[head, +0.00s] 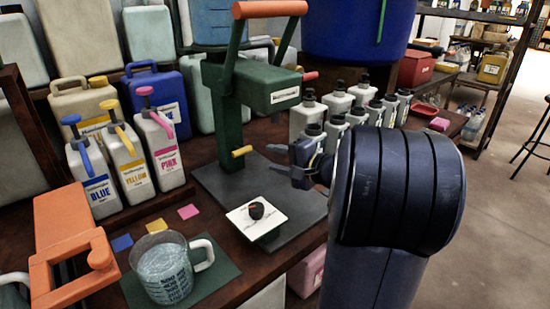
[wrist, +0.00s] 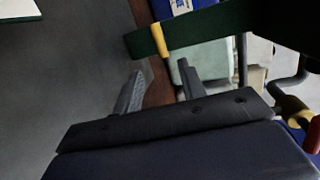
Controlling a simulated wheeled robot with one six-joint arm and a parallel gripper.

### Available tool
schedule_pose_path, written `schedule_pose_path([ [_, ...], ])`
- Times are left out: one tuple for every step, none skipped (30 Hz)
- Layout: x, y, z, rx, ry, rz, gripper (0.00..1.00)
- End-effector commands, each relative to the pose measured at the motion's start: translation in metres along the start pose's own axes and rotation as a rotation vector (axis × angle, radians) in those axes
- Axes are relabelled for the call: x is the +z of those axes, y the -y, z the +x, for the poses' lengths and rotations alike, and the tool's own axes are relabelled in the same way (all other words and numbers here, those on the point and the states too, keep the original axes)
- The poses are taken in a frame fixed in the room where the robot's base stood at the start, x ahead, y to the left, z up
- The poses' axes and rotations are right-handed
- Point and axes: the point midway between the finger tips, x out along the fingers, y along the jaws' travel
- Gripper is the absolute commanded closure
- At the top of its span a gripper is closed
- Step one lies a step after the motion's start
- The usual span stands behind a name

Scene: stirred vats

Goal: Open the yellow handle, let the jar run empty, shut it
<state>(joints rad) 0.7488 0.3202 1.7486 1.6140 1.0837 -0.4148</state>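The yellow handle (head: 242,151) is a short lever sticking out low on the green stand (head: 228,110). In the wrist view the yellow handle (wrist: 160,40) crosses the green arm just beyond my fingers. My gripper (head: 268,157) is open and empty, close to the right of the handle and apart from it. Its two fingers (wrist: 160,82) are spread in the wrist view. A clear measuring jug (head: 163,272) with bluish contents stands on a dark green mat (head: 222,262).
White bottles marked blue, yellow and pink (head: 128,160) stand at left. Several grey bottles (head: 335,125) stand behind my gripper. An orange clamp-like frame (head: 65,245) is at front left.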

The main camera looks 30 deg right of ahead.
Motion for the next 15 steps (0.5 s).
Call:
schedule_pose_path([
  [0.0, 0.0, 0.0, 0.0, 0.0, 0.0, 0.61],
  [0.0, 0.0, 0.001, 0.0, 0.0, 0.0, 0.61],
  [0.0, 0.0, 0.003, 0.0, 0.001, 0.0, 0.61],
  [0.0, 0.0, 0.004, 0.0, 0.001, 0.0, 0.61],
  [0.0, 0.0, 0.006, 0.0, 0.002, -0.001, 0.61],
  [0.0, 0.0, 0.01, 0.0, 0.001, -0.001, 0.61],
  [0.0, -0.001, 0.014, 0.0, 0.002, -0.001, 0.61],
  [0.0, -0.001, 0.018, 0.001, 0.003, -0.001, 0.61],
  [0.001, -0.002, 0.025, 0.001, 0.004, 0.0, 0.61],
  [0.0, -0.002, 0.03, 0.001, 0.004, 0.0, 0.61],
  [0.001, -0.001, 0.036, 0.0, 0.005, -0.001, 0.61],
  [0.001, -0.001, 0.044, 0.0, 0.004, -0.001, 0.61],
  [0.001, -0.002, 0.05, 0.001, 0.005, 0.0, 0.61],
  [0.001, -0.001, 0.056, 0.001, 0.005, -0.001, 0.61],
  [0.001, -0.001, 0.065, 0.001, 0.005, -0.001, 0.61],
])
